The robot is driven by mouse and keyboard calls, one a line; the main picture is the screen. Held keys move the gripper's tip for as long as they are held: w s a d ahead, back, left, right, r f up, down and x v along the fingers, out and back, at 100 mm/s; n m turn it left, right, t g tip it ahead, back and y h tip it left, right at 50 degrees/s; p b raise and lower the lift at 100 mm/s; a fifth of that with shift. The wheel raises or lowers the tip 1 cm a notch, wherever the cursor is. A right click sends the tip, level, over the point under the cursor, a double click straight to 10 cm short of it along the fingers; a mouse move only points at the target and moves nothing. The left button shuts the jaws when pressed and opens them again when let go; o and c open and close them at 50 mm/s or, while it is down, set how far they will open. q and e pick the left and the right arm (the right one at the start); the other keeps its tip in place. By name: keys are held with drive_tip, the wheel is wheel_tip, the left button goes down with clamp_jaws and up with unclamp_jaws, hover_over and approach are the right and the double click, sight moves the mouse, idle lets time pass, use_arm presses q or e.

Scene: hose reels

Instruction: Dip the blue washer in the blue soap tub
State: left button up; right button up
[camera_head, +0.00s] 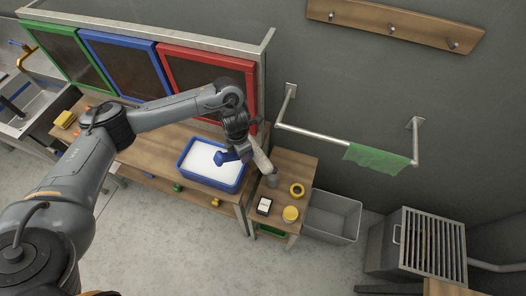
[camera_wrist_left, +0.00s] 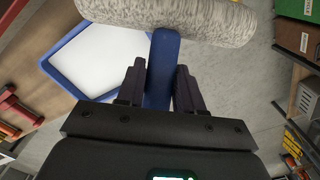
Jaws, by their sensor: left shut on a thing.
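The blue washer has a blue handle (camera_wrist_left: 162,65) and a fuzzy off-white roller head (camera_wrist_left: 180,18), both seen in the left wrist view. My left gripper (camera_wrist_left: 160,88) is shut on the handle, with the roller crosswise beyond the fingertips. In the head view my left gripper (camera_head: 238,138) is above the right part of the blue soap tub (camera_head: 184,165), and the roller (camera_head: 261,155) shows past the tub's right side. The tub holds white soap and also shows at the left of the wrist view (camera_wrist_left: 64,82). My right gripper is not in view.
Green, blue and red frames (camera_head: 207,75) stand behind the bench.

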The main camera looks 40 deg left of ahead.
use_arm(q)
drive_tip(key=s+a+n+p, duration=0.5)
drive_tip(key=s+a+n, duration=0.2)
drive_tip(key=a, duration=0.5)
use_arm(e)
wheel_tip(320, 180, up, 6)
use_arm(q)
wheel_tip(320, 180, down, 14)
drive_tip(key=a+n+b, duration=0.1)
drive_tip(key=b, duration=1)
drive_tip(key=shift+s+g, duration=0.3)
drive_tip(key=shift+s, duration=0.05)
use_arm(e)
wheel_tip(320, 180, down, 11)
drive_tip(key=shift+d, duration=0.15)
use_arm(q)
drive_tip(key=shift+a, duration=0.1)
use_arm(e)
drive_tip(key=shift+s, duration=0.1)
